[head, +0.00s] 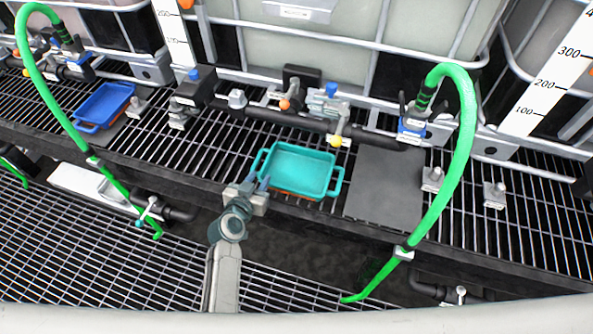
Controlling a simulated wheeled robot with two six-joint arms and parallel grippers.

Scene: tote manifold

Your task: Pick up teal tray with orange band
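The teal tray (300,170) sits on the black grating shelf in the middle of the head view. It has a handle at each short end, and a strip of its orange band shows along the lower front edge. My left gripper (257,182) is at the tray's near left corner, just below the left handle. Its two fingers stand apart, so it looks open. I cannot tell whether the fingers touch the tray. My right gripper is not in view.
A dark flat mat (385,188) lies right of the tray. A blue tray (103,107) sits far left. Valves and a black pipe (300,122) run behind the teal tray. Green hoses (457,165) hang over the shelf edge on both sides. White tanks stand behind.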

